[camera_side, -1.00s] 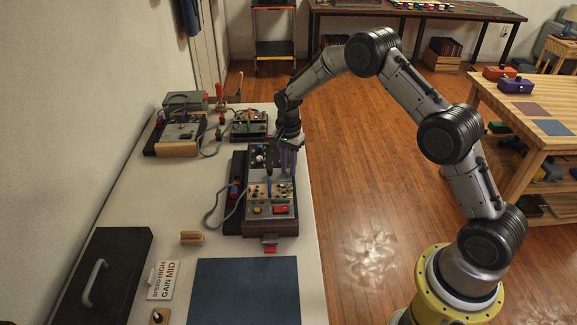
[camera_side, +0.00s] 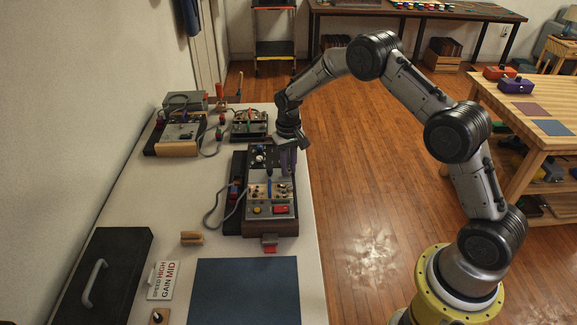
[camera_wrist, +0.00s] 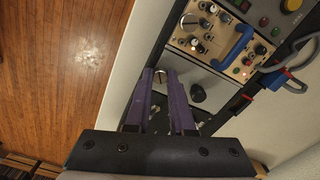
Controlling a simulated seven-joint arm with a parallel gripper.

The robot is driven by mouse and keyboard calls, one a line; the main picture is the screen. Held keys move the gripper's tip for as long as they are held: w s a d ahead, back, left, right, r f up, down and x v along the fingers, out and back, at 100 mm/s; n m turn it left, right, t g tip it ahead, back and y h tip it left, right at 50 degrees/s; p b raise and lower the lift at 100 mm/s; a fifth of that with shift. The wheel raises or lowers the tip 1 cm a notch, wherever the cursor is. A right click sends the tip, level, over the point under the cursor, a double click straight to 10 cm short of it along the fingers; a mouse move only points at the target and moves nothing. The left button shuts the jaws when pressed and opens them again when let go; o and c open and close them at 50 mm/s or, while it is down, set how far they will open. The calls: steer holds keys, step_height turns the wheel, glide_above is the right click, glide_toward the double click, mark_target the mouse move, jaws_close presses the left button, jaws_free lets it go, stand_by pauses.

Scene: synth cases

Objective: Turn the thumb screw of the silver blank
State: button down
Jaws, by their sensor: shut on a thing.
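The silver blank (camera_wrist: 213,84) is a plain grey panel in the dark rack, beside a tan panel of knobs. A small pale round piece, which looks like the thumb screw (camera_wrist: 160,76), sits at the blank's edge between my purple fingertips. My gripper (camera_wrist: 161,74) points down at the rack and is shut on it. The fingers cover most of the screw, so its marking and angle cannot be read. In the side view my gripper (camera_side: 290,170) stands over the rack's right side.
The tan panel (camera_wrist: 210,30) carries knobs and a blue handle (camera_wrist: 232,48). A black knob (camera_wrist: 198,93) stands close to my fingers. A grey cable (camera_side: 212,212) loops left of the rack. A sign (camera_side: 163,280) and a blue mat (camera_side: 245,290) lie nearer the front.

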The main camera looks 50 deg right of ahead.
mark_target(289, 170)
steer(key=n, duration=0.5)
steer(key=shift+n, duration=0.3)
steer(key=n, duration=0.5)
stand_by(0.4)
steer(key=c, duration=0.8)
jaws_free()
steer(key=shift+o, duration=0.2)
step_height(289, 170, up, 14)
